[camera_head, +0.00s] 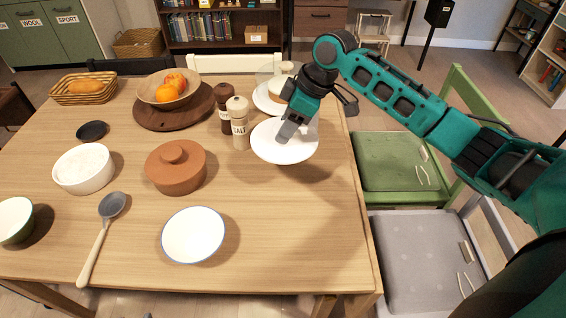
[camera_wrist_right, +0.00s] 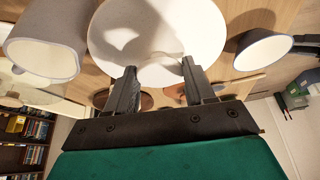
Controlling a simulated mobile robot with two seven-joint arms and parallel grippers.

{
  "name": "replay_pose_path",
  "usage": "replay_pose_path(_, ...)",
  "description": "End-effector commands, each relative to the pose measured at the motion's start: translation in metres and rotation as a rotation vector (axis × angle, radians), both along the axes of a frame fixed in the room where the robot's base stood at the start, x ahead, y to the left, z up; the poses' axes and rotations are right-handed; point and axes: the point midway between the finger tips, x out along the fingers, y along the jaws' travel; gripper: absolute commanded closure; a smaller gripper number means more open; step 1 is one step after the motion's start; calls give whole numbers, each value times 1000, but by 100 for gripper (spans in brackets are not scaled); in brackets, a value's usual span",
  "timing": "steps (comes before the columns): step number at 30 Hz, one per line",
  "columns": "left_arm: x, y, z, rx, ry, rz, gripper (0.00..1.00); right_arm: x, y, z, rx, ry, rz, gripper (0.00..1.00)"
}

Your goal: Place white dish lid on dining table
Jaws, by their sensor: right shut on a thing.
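The white dish lid (camera_head: 268,146) is a round white disc at the right side of the dining table (camera_head: 285,220). My right gripper (camera_head: 284,136) is shut on it from above, near its middle. The lid seems to be held over the tabletop, with a shadow on the wood below it; the exact gap is hard to judge. In the right wrist view the lid (camera_wrist_right: 120,42) fills the upper middle, with the fingers of my right gripper (camera_wrist_right: 159,68) at its knob. My left gripper is not in view.
Salt (camera_head: 238,122) and pepper (camera_head: 225,94) mills stand just left of the lid. A brown lidded pot (camera_head: 176,172), a white dish (camera_head: 84,170), a blue-rimmed bowl (camera_head: 193,235) and a ladle (camera_head: 100,235) are on the table. The front right is clear.

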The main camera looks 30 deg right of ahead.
Motion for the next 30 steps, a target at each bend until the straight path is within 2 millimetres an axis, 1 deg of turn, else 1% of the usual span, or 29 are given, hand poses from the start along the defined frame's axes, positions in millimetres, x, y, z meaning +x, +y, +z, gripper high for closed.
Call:
replay_pose_path(1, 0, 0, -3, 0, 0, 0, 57, -1, 0, -17, 1, 3, -1, 83)
replay_pose_path(3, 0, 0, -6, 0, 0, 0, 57, -1, 0, -35, 1, 3, -2, 83)
replay_pose_path(6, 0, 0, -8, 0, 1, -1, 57, 0, 0, -58, 0, 2, -1, 83)
replay_pose_path(9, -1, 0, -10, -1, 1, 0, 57, 0, 0, -74, 0, -1, 0, 83)
replay_pose_path(17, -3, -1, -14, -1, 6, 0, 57, 0, 0, -93, 0, -2, -2, 83)
replay_pose_path(21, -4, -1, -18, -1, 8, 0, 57, 0, 0, -115, 0, 0, -1, 83)
replay_pose_path(24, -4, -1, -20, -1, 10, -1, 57, 0, 0, -126, 0, -2, -1, 83)
replay_pose_path(30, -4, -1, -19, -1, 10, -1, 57, 0, 0, -126, -1, -3, 0, 83)
